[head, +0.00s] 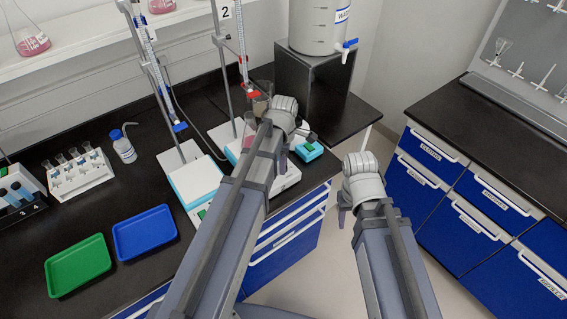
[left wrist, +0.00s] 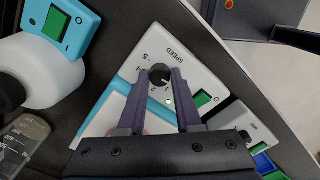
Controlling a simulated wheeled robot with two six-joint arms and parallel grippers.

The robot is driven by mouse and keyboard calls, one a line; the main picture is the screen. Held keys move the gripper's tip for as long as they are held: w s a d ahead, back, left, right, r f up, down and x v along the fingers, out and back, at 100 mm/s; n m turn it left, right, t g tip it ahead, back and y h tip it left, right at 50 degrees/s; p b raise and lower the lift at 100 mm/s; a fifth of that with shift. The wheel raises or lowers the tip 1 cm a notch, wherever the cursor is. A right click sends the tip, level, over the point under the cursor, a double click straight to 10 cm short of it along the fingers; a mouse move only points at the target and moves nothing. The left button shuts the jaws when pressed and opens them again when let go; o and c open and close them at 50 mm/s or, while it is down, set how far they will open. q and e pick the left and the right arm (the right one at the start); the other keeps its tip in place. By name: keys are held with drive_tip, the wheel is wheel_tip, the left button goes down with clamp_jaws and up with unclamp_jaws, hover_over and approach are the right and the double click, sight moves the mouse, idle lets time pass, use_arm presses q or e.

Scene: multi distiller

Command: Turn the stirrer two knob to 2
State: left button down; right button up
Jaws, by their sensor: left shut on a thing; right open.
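Stirrer two (head: 290,178) is a white and light-blue unit under the stand marked 2, partly hidden by my left arm in the head view. Its sloping panel (left wrist: 185,50) shows in the left wrist view with the word SPEED, a green switch and a small lit dot. The dark round knob (left wrist: 159,74) sits on that panel, with figures 4 and 5 beside it; its exact setting is too small to read. My left gripper (left wrist: 160,75) is shut on the knob, one finger on each side. My right gripper (head: 344,214) is open and empty over the floor gap.
A flask of pink liquid (head: 249,139) stands on stirrer two. A small teal box (head: 309,151) is close on its right. Stirrer one (head: 196,180) is on the left, near blue (head: 146,233) and green (head: 78,266) trays. Blue drawers (head: 424,158) are across the gap.

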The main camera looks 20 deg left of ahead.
idle(0.4)
use_arm(q)
drive_tip(key=m, duration=0.7)
drive_tip(key=shift+m, duration=0.4)
drive_tip(key=m, duration=0.4)
drive_tip(key=shift+m, duration=1.9)
drive_tip(key=c, duration=0.6)
unclamp_jaws()
